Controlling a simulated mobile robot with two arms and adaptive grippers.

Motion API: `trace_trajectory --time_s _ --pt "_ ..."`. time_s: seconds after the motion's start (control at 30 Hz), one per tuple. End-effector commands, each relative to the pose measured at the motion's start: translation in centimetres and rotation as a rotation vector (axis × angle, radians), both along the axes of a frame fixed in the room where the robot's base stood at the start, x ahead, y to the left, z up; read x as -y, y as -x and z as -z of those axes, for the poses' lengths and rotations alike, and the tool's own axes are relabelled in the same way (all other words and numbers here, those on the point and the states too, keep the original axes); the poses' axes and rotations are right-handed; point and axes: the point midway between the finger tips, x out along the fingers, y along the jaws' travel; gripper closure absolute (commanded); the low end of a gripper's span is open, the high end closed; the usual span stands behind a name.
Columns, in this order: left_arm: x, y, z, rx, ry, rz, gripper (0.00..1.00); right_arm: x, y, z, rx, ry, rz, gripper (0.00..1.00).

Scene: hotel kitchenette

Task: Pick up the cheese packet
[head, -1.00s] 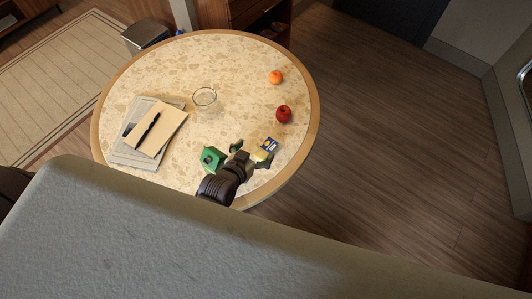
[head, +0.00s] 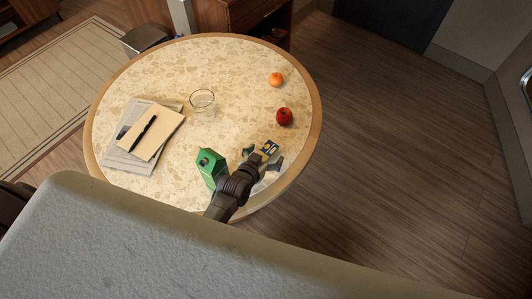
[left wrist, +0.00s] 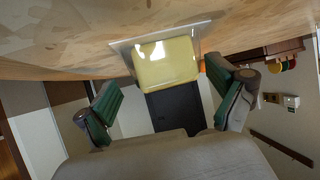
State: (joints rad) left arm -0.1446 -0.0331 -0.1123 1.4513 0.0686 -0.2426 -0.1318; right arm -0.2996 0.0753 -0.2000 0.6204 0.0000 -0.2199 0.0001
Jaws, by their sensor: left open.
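My left gripper (head: 262,157) is open at the packet's near side, one finger to each side. Its green-padded fingers (left wrist: 162,92) stand apart from the packet in the left wrist view. The near part of the packet is hidden by the gripper in the head view. My right gripper is not in view.
A green carton (head: 210,168) stands close left of my left gripper. A red apple (head: 284,117) and an orange (head: 276,79) are beyond the packet. A glass (head: 203,102) and a notebook with a pen (head: 151,135) are farther left. The table's far middle (head: 235,65) is clear.

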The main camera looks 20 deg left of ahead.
Motion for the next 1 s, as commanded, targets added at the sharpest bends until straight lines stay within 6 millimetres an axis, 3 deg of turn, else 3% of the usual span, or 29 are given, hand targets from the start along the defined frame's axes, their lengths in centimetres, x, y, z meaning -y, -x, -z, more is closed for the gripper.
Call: trace_trajectory --time_s 0.33,0.83,1.0 --pt "0.13 -0.88 0.52 0.000 0.001 0.000 0.05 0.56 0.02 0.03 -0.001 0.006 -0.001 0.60" --pt "0.12 -0.78 0.64 -0.003 0.000 0.000 0.89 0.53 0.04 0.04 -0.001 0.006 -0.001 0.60" --pt "0.13 -0.82 0.56 -0.001 0.001 0.000 0.92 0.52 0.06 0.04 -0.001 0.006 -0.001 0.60"
